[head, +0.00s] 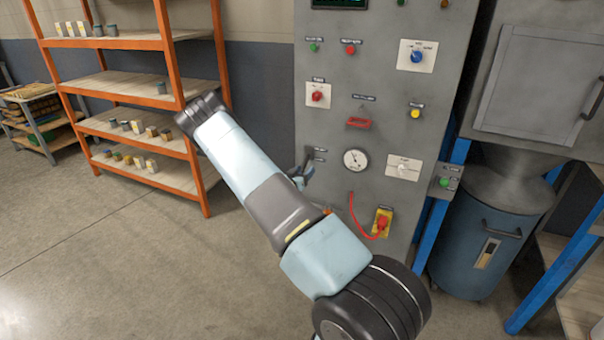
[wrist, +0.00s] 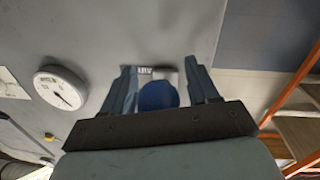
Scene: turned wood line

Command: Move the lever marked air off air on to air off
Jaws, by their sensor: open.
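The panel (head: 385,115) is a grey upright cabinet front. My gripper (wrist: 160,72) is open, facing the panel. A rounded blue part (wrist: 157,97), apparently the lever's handle, shows between its two fingers, beside a small label plate that reads AIR upside down. I cannot tell whether the fingers touch it.
A round gauge (head: 355,160) is right of my gripper, and also shows in the wrist view (wrist: 60,88). A red cable runs to a yellow socket (head: 382,222) below. Orange shelving (head: 175,100) stands at left, a blue drum (head: 487,240) at right. The floor at left is clear.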

